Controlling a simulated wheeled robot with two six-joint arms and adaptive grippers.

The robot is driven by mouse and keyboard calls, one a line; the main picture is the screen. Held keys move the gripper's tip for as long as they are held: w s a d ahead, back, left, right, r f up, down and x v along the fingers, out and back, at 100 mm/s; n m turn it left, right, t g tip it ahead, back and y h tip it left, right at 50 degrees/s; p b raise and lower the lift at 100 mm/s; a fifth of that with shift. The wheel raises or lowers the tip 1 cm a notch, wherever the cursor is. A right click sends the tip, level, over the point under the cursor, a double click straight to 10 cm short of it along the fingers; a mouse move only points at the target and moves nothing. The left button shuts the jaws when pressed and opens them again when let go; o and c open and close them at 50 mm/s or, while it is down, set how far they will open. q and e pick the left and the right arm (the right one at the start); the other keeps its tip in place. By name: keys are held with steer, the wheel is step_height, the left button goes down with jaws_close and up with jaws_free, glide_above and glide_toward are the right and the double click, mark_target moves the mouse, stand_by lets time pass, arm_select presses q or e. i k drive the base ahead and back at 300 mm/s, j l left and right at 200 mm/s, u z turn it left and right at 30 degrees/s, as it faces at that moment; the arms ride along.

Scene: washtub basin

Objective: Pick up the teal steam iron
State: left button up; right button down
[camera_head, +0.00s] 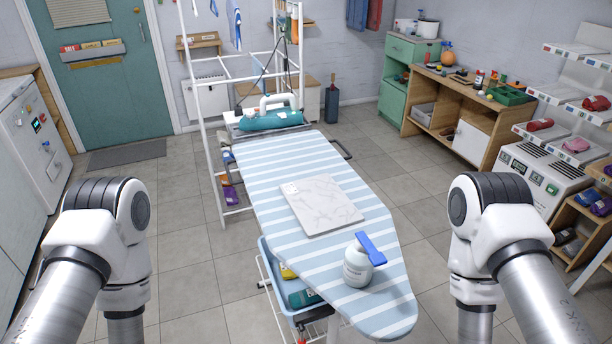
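The teal steam iron (271,117), with a white handle, rests at the far end of the striped ironing board (262,174). It appears to sit on a grey rest there. My two arms stand at the left and right of the picture, well short of the iron. Both grippers are out of view, so whether they are open or shut does not show.
A white marble-look slab (321,204) and a white spray bottle with a blue top (358,265) are on the board. A white drying rack (203,110) stands at its left. A blue-rimmed cart (268,262) is beneath the board.

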mark_target(269, 120)
steer(key=z, duration=1)
steer(key=i+l+z, duration=1.05)
steer(key=i, duration=0.15)
steer(key=i+j+u, duration=0.4)
steer(key=i+u, duration=0.85)
steer(key=i, duration=0.15)
steer(key=i+l+u, duration=0.25)
steer(key=i+u, duration=0.15)
steer(key=i+l+u, duration=0.45)
steer(key=i+u, duration=0.8)
steer(key=i, duration=0.15)
steer(key=i+l+u, duration=0.25)
steer(key=i+u, duration=0.15)
steer(key=i+l+u, duration=0.4)
steer(key=i+j, duration=0.05)
